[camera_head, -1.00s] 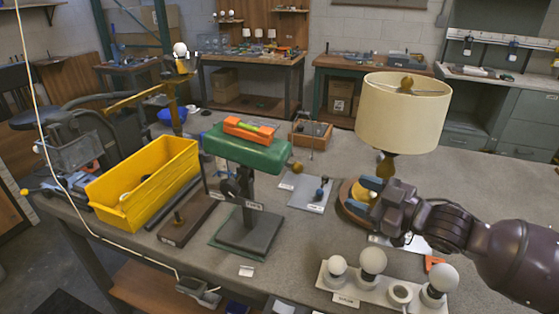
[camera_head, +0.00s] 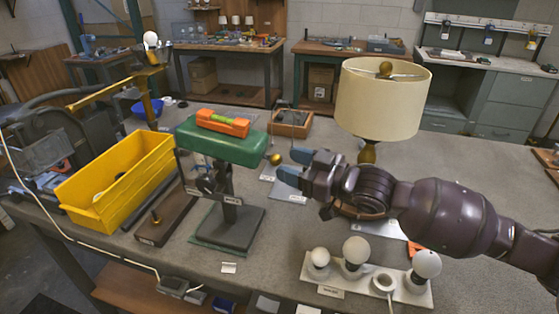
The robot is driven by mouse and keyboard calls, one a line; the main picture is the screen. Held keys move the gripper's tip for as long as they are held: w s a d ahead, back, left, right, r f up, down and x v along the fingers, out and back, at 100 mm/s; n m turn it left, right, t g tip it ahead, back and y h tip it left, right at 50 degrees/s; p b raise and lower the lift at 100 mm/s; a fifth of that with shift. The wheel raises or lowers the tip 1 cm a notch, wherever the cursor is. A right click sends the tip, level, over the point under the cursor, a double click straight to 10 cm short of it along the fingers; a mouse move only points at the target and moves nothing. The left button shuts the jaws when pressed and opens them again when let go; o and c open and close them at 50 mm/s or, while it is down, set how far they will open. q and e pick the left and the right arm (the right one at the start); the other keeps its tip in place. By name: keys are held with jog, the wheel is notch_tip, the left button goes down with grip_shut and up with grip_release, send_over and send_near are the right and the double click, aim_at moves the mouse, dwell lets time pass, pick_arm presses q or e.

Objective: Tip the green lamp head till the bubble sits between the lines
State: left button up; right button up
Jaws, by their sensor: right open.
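The green lamp head (camera_head: 222,143) sits on a dark stand (camera_head: 228,222) left of the middle. An orange spirit level (camera_head: 223,122) with a green vial lies on top of it; the bubble is too small to make out. In the picture the head slopes down to the right. A brass knob (camera_head: 275,159) sticks out at its right end. My left gripper is not in view.
A cream-shaded lamp (camera_head: 383,100) stands behind my right arm. A white strip with several round bulbs (camera_head: 355,253) lies in front. A yellow bin (camera_head: 117,180) stands left of the stand. A wooden tray (camera_head: 291,124) lies behind the knob.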

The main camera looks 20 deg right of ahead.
aim_at(281, 161)
jog(key=shift+x, duration=1.65)
jog(key=shift+c, duration=0.3)
grip_shut()
jog(key=shift+r, duration=0.1)
